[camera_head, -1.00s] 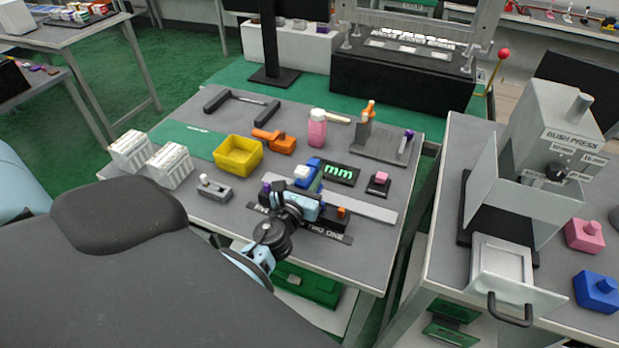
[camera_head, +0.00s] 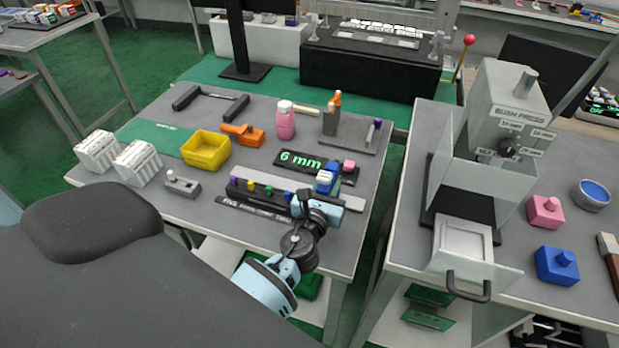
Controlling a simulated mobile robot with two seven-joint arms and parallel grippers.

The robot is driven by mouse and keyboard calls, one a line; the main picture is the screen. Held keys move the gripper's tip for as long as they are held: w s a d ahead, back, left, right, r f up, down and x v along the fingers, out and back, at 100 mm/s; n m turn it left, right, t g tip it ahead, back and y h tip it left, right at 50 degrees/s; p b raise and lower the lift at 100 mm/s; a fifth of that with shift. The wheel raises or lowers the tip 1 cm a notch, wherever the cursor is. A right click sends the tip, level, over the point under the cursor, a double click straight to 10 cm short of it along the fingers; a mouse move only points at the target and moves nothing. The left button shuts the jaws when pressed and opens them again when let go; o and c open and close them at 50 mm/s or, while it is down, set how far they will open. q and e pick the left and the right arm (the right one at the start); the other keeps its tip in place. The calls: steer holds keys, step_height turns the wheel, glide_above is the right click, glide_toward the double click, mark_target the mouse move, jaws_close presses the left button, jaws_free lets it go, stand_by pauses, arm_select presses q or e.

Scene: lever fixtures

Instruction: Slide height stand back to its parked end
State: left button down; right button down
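A blue block with a pale top (camera_head: 327,178), which may be the height stand's slider, stands at the right part of a dark base with a green "6 mm" display (camera_head: 302,162). My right gripper (camera_head: 322,200) is just in front of it, low over the right end of a labelled rack (camera_head: 256,209) with several coloured knobs. Whether it touches the blue block cannot be told, and its fingertips are too unclear to show if it is open. The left gripper is out of view.
A small pink knob (camera_head: 349,166) is right of the blue block. A yellow bin (camera_head: 206,148), an orange tool (camera_head: 243,134), a pink jar (camera_head: 285,122) and a grey stand (camera_head: 332,119) are behind. A press (camera_head: 500,130) occupies the right table, across a gap.

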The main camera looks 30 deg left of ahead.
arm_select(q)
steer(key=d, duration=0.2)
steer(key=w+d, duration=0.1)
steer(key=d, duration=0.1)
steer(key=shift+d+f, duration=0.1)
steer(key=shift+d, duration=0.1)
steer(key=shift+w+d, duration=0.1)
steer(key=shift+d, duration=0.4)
arm_select(e)
steer(key=shift+s+a+f, duration=0.15)
steer(key=shift+s+f, duration=0.25)
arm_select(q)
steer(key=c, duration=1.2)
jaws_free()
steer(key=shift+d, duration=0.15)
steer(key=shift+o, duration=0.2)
arm_select(e)
steer(key=shift+w, duration=0.2)
arm_select(q)
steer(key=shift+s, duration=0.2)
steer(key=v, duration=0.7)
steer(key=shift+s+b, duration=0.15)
steer(key=shift+b, duration=0.15)
arm_select(e)
steer(key=shift+s, duration=0.1)
